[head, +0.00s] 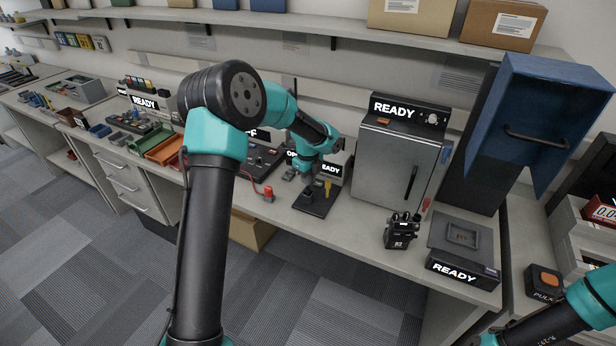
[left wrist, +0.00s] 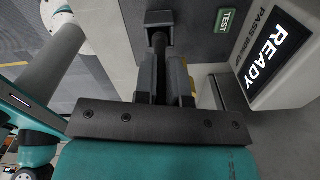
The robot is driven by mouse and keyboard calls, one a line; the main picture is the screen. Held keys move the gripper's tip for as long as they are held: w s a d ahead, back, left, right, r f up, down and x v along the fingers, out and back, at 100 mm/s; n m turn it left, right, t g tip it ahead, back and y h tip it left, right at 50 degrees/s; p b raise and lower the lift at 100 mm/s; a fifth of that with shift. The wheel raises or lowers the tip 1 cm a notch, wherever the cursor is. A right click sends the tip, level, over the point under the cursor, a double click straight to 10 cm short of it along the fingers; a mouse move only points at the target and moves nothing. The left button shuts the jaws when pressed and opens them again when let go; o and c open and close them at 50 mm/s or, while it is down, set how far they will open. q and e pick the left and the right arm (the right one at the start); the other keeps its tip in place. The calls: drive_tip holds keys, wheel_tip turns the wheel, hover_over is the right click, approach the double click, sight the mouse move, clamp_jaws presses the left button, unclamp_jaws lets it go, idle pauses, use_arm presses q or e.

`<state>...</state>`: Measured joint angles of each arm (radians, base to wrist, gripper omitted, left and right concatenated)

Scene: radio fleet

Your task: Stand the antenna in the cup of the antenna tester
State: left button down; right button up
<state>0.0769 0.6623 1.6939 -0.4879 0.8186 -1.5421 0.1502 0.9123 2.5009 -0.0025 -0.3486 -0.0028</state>
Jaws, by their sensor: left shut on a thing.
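The antenna is a dark rod (left wrist: 160,52) held between the two fingers of my left gripper (left wrist: 163,85) in the left wrist view. In the head view my left gripper (head: 308,187) is low over the dark base plate of the antenna tester (head: 318,207), with the fingers pointing down. The black cup (left wrist: 158,17) shows just beyond the fingers, in line with the rod. I cannot tell whether the rod's end is inside the cup. The tester's READY sign (left wrist: 267,47) is lit beside a green TEST label (left wrist: 228,20). My right gripper is outside the frame.
A grey cabinet marked READY (head: 390,160) stands right of the tester. A black radio (head: 401,231) and a flat READY unit (head: 462,245) are farther right.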

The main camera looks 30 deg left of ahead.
use_arm(q)
drive_tip(key=shift+f, duration=0.95)
drive_tip(key=c, duration=1.1)
unclamp_jaws()
wheel_tip(320, 180, up, 17)
drive_tip(key=shift+r, duration=0.2)
